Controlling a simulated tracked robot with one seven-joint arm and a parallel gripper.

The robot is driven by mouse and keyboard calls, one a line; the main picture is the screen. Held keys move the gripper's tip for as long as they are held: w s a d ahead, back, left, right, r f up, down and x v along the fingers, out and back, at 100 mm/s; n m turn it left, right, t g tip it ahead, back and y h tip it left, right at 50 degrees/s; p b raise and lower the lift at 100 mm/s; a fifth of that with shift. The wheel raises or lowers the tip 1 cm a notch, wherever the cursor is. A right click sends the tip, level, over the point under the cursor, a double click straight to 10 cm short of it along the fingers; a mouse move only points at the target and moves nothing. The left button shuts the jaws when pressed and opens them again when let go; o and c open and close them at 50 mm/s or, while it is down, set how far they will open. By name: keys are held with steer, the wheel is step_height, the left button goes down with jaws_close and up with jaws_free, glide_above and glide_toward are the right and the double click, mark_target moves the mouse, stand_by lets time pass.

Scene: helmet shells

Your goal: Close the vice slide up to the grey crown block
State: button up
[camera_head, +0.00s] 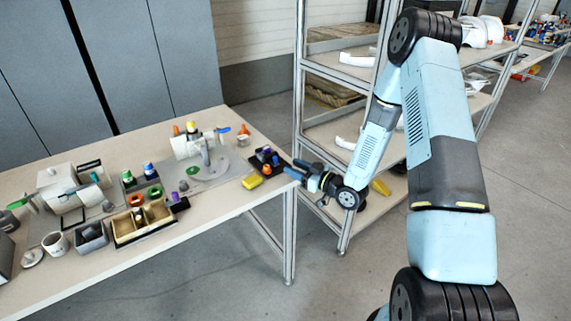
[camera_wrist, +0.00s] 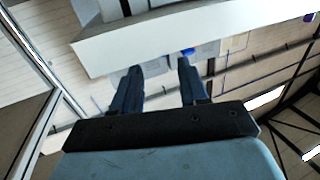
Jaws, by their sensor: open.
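On the left part of the table stands a white and grey fixture (camera_head: 62,190) with a dark bar, a teal piece and a green handle beside it. A second white fixture (camera_head: 190,146) with a blue handle and orange knobs stands further back. I cannot tell for sure which one holds the vice slide, and the grey crown block is too small to make out. My gripper (camera_head: 299,171) is at the table's right end, well away from the left fixture. In the wrist view my gripper (camera_wrist: 159,67) shows its two dark blue fingers apart with nothing between them.
Nearest my gripper on the table (camera_head: 150,246) are a yellow block (camera_head: 252,182) and a dark tray with coloured knobs (camera_head: 265,160). A divided wooden box (camera_head: 143,221), a white mug (camera_head: 56,244) and a grey bin (camera_head: 92,237) stand at the front. A metal shelf rack (camera_head: 297,70) stands behind my arm.

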steer(key=v, duration=0.7)
steer(key=shift+d, duration=0.15)
steer(key=w+d+r+h, duration=0.5)
steer(key=d+r+h, duration=0.1)
steer(key=r+h, duration=0.25)
steer(key=s+d+r+m+g+h, duration=0.1)
steer(key=s+d+r+m+h, duration=0.15)
steer(key=r, duration=0.35)
steer(key=s+d+r+m+h, duration=0.1)
steer(key=s+d+r+h, duration=0.15)
steer(key=r, duration=0.35)
steer(key=s+r+m+g, duration=0.1)
steer(key=s+r, duration=0.3)
steer(key=s, duration=0.5)
steer(key=s+r+m+g, duration=0.2)
steer(key=s+r, duration=0.3)
steer(key=s, duration=0.4)
steer(key=s+r+m+g, duration=0.1)
steer(key=s+r+m, duration=0.3)
steer(key=s, duration=0.6)
steer(key=shift+d+r+h, duration=0.2)
steer(key=shift+d+h, duration=0.15)
steer(key=shift+d, duration=0.15)
